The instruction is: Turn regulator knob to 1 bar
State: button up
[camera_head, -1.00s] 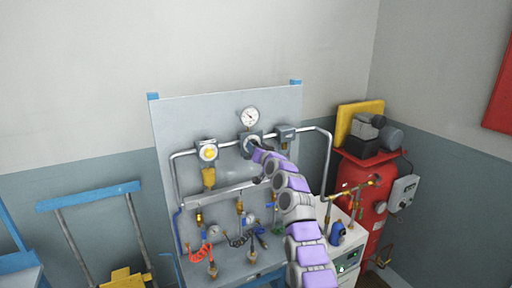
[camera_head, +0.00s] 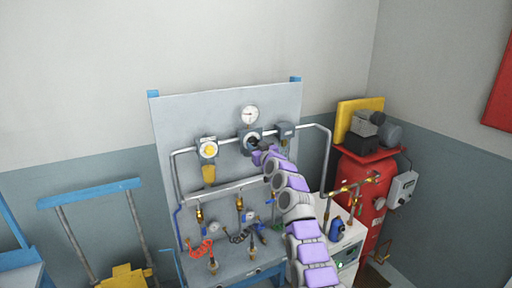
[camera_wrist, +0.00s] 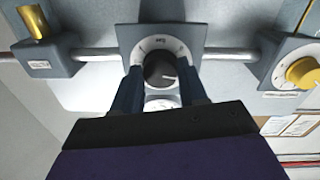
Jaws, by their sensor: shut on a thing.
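The regulator (camera_head: 243,138) is a grey square block with a round dial face on the upright grey panel. Its black knob (camera_wrist: 160,71) sits at the middle of the pale dial, with a light mark on it. My gripper (camera_wrist: 166,84) is shut on the knob, one dark finger on each side. In the head view, my gripper (camera_head: 262,153) reaches the regulator from the lower right and covers part of it. The round white pressure gauge (camera_head: 250,114) is just above the regulator; its needle looks near level, but its numbers are too small to read.
A unit with a yellow knob (camera_head: 208,150) is left of the regulator, and a small grey box (camera_head: 286,129) is right. Metal pipe (camera_head: 329,160) joins them. Hoses and fittings hang below. A red tank (camera_head: 361,178) stands at the right.

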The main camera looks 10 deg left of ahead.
jog(key=shift+f, duration=0.4)
jog(key=o, duration=0.9)
jog(key=shift+w, duration=0.2)
jog(key=shift+o, duration=0.8)
jog(key=shift+s+r, duration=0.1)
jog(key=shift+r, duration=0.1)
jog(key=shift+f, duration=0.1)
